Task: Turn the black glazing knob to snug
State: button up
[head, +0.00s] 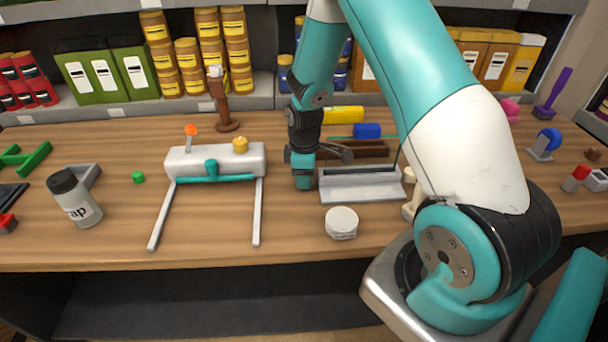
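I cannot pick out a black glazing knob in the head view. A pale grey device (215,160) with two long legs stands on the bench, left of my arm. It carries a teal bar (215,179), a yellow knob (240,145) and an orange-topped lever (190,136). My gripper (345,154) is small and dark at the end of my wrist, right of the device and above the back of a grey open tray. Its fingers are partly lost against the dark things behind, so its opening is unclear. I see nothing clearly held in it.
The grey tray (360,190) and a white round tub (341,222) are near my wrist. A black-capped bottle (75,198) and a green cap (138,177) are at left. A brown stand (222,100) is behind. The front bench strip between device and tub is clear.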

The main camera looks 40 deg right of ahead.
jog(key=shift+m, duration=1.6)
jog(key=o, duration=0.9)
jog(key=shift+r, duration=0.1)
notch_tip(320, 180, up, 17)
jog(key=shift+r+b, duration=0.1)
jog(key=shift+b, duration=1.05)
